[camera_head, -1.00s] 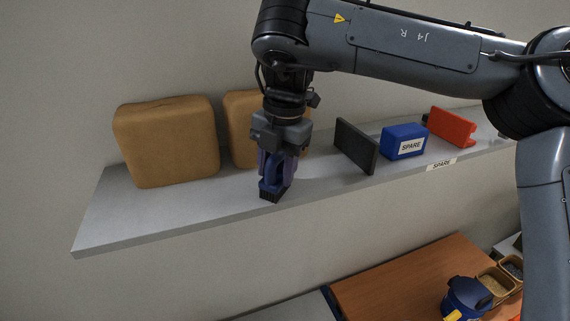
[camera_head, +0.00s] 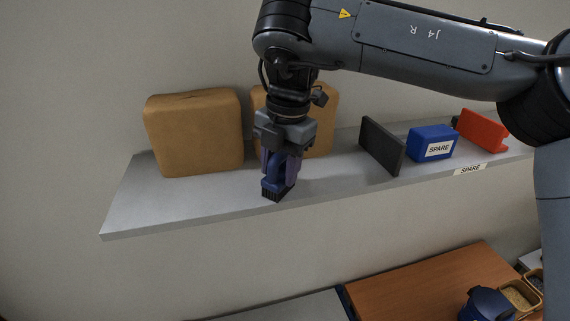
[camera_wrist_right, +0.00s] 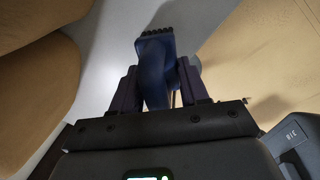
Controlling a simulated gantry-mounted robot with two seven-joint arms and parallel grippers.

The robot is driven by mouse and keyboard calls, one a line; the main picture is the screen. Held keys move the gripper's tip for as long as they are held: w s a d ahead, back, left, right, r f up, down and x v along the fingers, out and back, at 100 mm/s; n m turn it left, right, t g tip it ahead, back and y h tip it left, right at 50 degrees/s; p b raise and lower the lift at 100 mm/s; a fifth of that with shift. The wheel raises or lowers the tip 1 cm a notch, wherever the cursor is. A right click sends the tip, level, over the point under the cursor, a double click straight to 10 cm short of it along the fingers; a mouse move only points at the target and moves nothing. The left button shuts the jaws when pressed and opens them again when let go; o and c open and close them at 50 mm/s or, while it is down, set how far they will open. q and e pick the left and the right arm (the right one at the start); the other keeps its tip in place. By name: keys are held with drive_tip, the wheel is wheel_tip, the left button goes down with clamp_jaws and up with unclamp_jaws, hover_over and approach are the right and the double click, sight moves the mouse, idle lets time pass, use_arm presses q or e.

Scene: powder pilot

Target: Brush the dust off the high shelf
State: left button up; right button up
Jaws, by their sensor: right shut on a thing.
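The high shelf (camera_head: 150,207) is a long pale grey board on the wall. My right gripper (camera_head: 281,162) is shut on a blue brush (camera_head: 274,183) with dark bristles pointing down. The bristles are at the shelf's front part; I cannot tell whether they touch it. In the right wrist view the brush (camera_wrist_right: 156,68) sits between the fingers, with its bristles at the far end. I cannot make out dust clearly on the board. My left gripper is not in view.
Two tan padded blocks (camera_head: 195,135) stand at the shelf's back, one partly behind my right gripper. The left end is bare. Below is a brown worktop (camera_head: 425,285).

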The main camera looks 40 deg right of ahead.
drive_tip(key=shift+w+a+r, duration=0.1)
drive_tip(key=shift+w+a, duration=0.4)
drive_tip(key=shift+a, duration=0.45)
drive_tip(key=shift+w+a, duration=0.45)
drive_tip(key=shift+a, duration=0.55)
drive_tip(key=shift+w+a+r, duration=0.1)
drive_tip(key=shift+w+a, duration=0.4)
drive_tip(key=shift+a, duration=0.45)
drive_tip(key=shift+w+a+f, duration=0.1)
drive_tip(key=shift+w+a, duration=0.25)
drive_tip(key=shift+a, duration=0.4)
drive_tip(key=shift+w+a+f, duration=0.1)
drive_tip(key=shift+w+a, duration=0.25)
drive_tip(key=shift+a, duration=0.4)
drive_tip(key=shift+a, duration=0.1)
drive_tip(key=shift+w+a+f, duration=0.1)
drive_tip(key=shift+w+a, duration=0.3)
drive_tip(key=shift+a, duration=0.3)
drive_tip(key=shift+w+a, duration=0.35)
drive_tip(key=shift+a, duration=0.3)
drive_tip(key=shift+w+a, duration=0.35)
drive_tip(key=shift+a, duration=0.4)
drive_tip(key=shift+w+a, duration=0.35)
drive_tip(key=shift+a, duration=0.35)
drive_tip(key=shift+r, duration=0.35)
drive_tip(key=shift+d+r, duration=0.1)
drive_tip(key=shift+r, duration=0.7)
